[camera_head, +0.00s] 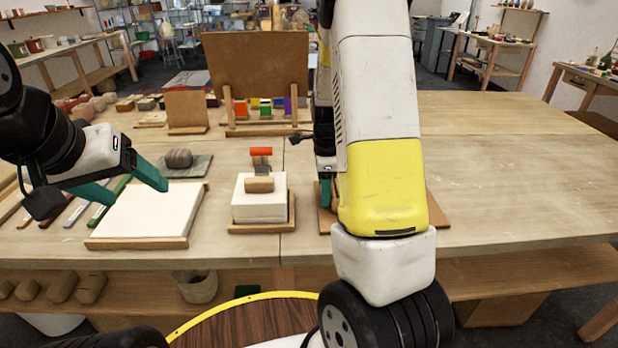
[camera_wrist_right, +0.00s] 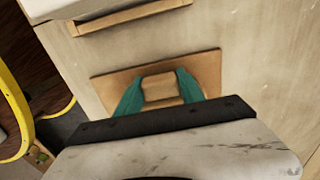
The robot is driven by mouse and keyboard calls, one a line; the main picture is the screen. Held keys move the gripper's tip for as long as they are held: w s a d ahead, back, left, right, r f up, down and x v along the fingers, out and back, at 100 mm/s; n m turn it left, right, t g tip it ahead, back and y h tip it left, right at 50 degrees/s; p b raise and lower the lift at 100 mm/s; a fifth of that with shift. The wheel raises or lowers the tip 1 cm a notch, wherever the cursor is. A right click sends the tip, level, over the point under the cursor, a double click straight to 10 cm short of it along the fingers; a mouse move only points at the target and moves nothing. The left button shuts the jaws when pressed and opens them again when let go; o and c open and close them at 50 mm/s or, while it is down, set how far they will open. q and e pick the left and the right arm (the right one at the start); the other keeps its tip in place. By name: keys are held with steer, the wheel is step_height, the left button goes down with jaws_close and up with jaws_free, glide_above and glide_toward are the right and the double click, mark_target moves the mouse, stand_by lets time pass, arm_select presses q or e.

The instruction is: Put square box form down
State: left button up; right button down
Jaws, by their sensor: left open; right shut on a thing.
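My right gripper (camera_wrist_right: 160,92) is shut on a small tan block, seemingly the square box form (camera_wrist_right: 158,87), with a teal finger on each side. The form is over a thin brown board (camera_wrist_right: 208,68); I cannot tell whether it touches the board. In the head view my right arm hides the form and most of the gripper; a teal finger (camera_head: 325,192) shows at the left edge of the brown board (camera_head: 437,212). My left gripper (camera_head: 138,194) is open and empty, above the back left of a white slab (camera_head: 150,218).
A white block (camera_head: 258,208) on a wooden base stands mid-table, with a wooden-handled piece (camera_head: 260,184) on top. A grey stone-like form (camera_head: 178,158) lies on a mat behind the slab. An upright brown panel (camera_head: 256,75) stands at the back. The table's right side (camera_head: 520,165) is clear.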

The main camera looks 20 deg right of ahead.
steer(key=c, duration=0.7)
jaws_free()
step_height(320, 180, up, 12)
steer(key=shift+s+a+r+n+t+y, duration=0.35)
steer(key=shift+s+a+r+n+t, duration=1.1)
steer(key=shift+s+n, duration=2.05)
steer(key=shift+s+a+r+n+t+y, duration=0.5)
steer(key=shift+s+a+r+n, duration=1.75)
steer(key=shift+s+n, duration=1.2)
steer(key=shift+s+a+r+n+t+y, duration=0.25)
steer(key=shift+s+a+r+n+t, duration=1.05)
steer(key=shift+s+r+n, duration=1.6)
steer(key=shift+s+a+f+n, duration=0.1)
steer(key=shift+s+f+n, duration=0.2)
steer(key=shift+f+n, duration=0.45)
